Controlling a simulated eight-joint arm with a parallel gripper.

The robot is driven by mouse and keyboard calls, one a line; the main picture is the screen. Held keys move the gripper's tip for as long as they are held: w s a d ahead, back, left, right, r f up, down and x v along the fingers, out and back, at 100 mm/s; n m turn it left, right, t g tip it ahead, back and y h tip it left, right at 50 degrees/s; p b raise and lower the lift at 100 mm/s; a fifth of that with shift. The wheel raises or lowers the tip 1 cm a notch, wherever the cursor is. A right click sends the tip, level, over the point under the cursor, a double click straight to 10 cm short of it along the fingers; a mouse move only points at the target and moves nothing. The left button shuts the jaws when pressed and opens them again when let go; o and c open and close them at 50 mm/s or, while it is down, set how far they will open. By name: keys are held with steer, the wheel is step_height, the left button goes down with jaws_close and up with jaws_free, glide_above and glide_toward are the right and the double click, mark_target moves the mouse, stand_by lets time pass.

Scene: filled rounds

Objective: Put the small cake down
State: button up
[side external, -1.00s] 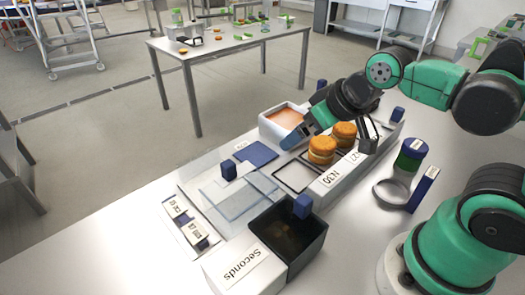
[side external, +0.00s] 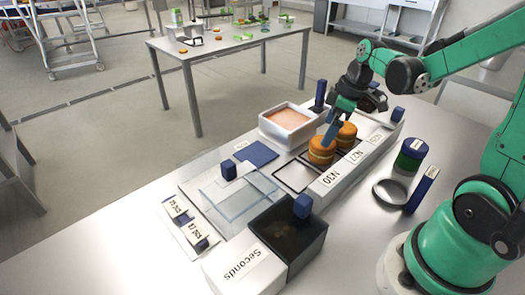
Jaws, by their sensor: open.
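Two small round cakes, orange-brown with a paler middle, stand upright side by side on the white rack (side external: 340,180). The nearer cake (side external: 320,152) is beside an empty dark-edged square, and the farther cake (side external: 347,137) stands just behind it to the right. My gripper (side external: 336,126) is open and low over the cakes. Its blue finger comes down at the top of the nearer cake, on the side towards the farther one; I cannot tell whether it touches. The other finger is hidden. The rack carries labels reading N30 and N27, and a third that is hard to read.
A white box with an orange filling (side external: 288,119) stands behind the cakes, with a dark blue post (side external: 320,96) near it. A clear lidded box (side external: 238,202) and a black bin (side external: 305,245) marked Seconds stand nearer. A green-and-blue jar (side external: 411,156) and a grey ring (side external: 388,192) are right.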

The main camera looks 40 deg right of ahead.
mark_target(322, 150)
steer(key=shift+d+f+n, duration=0.4)
steer(key=shift+d+f, duration=0.15)
steer(key=shift+d, duration=0.05)
steer(key=shift+x, duration=2.7)
steer(key=shift+s+a, duration=0.1)
steer(key=c, duration=0.6)
